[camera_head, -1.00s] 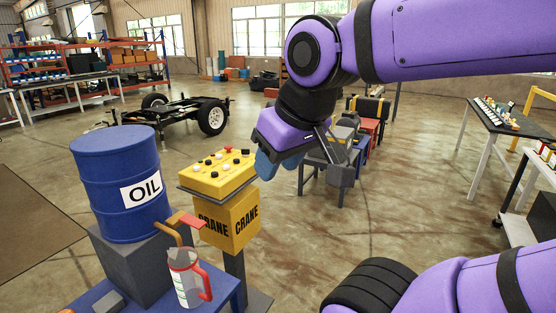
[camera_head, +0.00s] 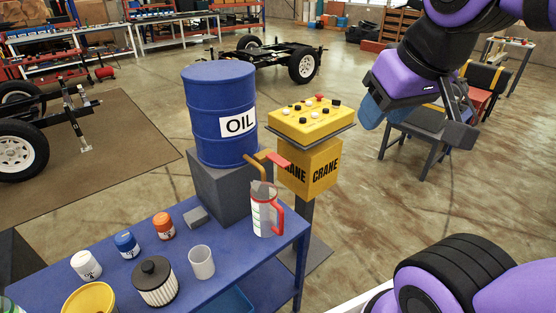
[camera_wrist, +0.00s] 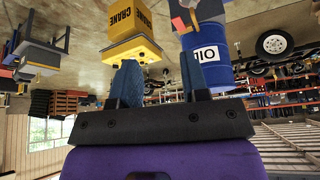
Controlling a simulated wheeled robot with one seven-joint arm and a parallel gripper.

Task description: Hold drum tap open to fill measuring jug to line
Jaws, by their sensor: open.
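The jug is clear with a red handle and stands upright on the bench corner. Marks show on its side, but its fill level is unclear. My gripper (camera_head: 370,110) is open and empty, up in the air to the right of the drum and the tap, apart from both.
A yellow CRANE control box (camera_head: 311,122) on a post stands right beside the tap. The blue bench (camera_head: 60,262) holds a clear cup (camera_head: 201,262), an oil filter (camera_head: 155,282) and several small jars. Open floor lies right of the crane post.

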